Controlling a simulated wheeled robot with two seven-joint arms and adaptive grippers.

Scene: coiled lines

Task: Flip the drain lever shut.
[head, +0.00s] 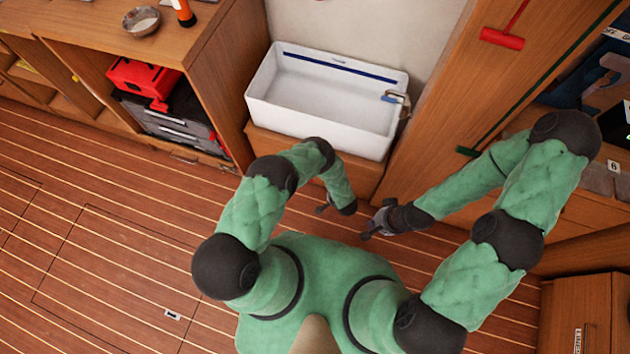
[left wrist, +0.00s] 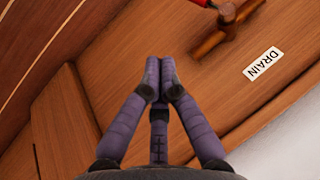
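The drain lever's red end (left wrist: 203,2) shows at the top edge of the left wrist view, mostly cut off. It sits by a brown, brass-like valve (left wrist: 226,26) on a wooden panel, beside a white DRAIN label (left wrist: 263,64). My left gripper (left wrist: 160,66) has its purple fingertips together with nothing between them. It is apart from the lever in the picture, below and left of it. In the head view my left gripper (head: 323,209) is low in front of the sink cabinet; the lever is not visible there. My right gripper (head: 374,228) is nearby on the right, its fingers too small to read.
A white sink (head: 320,121) with a tap (head: 395,98) stands on the wooden cabinet. A shelf at left holds a red toolbox (head: 142,80) and a metal bowl (head: 141,20). A wooden post with a red-handled tool (head: 502,39) stands at right.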

